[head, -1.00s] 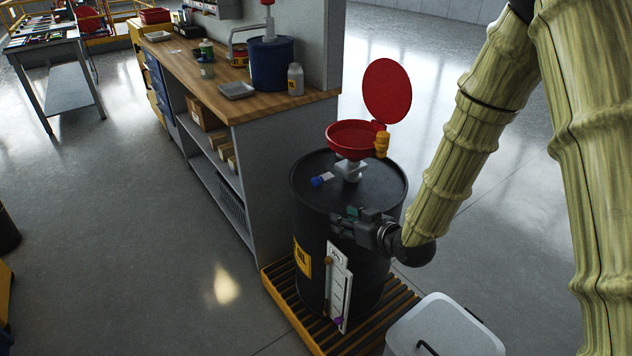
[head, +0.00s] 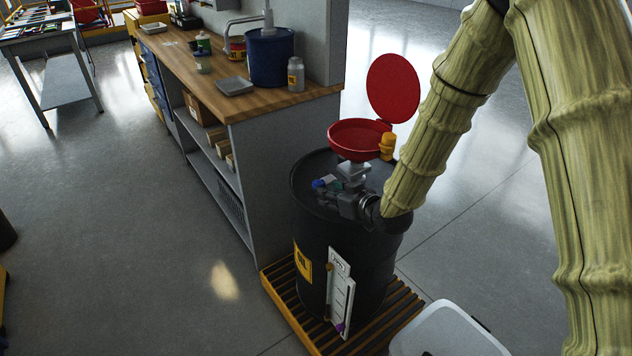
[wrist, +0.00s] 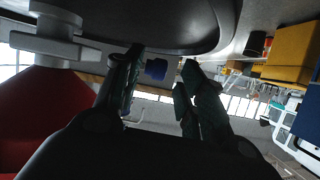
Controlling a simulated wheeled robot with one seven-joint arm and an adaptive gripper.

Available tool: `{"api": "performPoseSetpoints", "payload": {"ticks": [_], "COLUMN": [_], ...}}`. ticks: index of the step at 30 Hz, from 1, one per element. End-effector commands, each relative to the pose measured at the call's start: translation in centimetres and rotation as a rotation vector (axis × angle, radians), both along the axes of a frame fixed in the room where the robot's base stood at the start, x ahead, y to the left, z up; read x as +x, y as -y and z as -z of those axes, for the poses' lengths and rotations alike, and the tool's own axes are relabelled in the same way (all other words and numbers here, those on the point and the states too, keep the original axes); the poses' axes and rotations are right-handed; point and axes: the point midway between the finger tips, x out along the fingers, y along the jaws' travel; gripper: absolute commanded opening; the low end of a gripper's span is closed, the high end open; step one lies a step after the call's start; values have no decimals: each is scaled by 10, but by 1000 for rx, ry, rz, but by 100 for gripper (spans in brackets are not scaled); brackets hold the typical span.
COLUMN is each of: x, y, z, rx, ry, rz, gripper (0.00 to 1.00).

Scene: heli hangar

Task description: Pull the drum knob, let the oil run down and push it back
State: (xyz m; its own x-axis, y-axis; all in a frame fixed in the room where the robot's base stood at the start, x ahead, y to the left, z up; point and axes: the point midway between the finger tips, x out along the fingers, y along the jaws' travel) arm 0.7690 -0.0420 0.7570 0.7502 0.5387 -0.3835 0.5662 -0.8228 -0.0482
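The black drum (head: 312,225) stands upright with a red funnel (head: 355,140) on top, its round lid raised. A blue knob (head: 318,184) sits low on the drum top, left of the funnel's pale neck (head: 351,170). It also shows in the wrist view (wrist: 156,69), between and beyond the fingertips. A yellow-orange knob-like part (head: 387,144) is at the funnel's right side. I cannot tell which is the drum knob. My gripper (head: 330,189) is over the drum top near the blue knob; in the wrist view the fingers (wrist: 160,66) are apart and empty.
A white gauge panel (head: 340,288) is on the drum's front. The drum stands on a yellow slatted pallet (head: 290,302). A pale bin (head: 450,332) is at front right. A wooden-topped workbench (head: 275,102) stands close behind left.

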Motion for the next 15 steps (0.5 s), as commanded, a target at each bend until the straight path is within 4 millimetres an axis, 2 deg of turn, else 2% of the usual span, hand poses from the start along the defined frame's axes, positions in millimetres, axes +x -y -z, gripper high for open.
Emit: {"api": "performPoseSetpoints", "payload": {"ticks": [9, 15], "x": [40, 53], "y": [-30, -39], "z": [0, 2], "rx": [-1, 0], "ry": [2, 1], "rz": [-2, -1], "gripper": [40, 40]}}
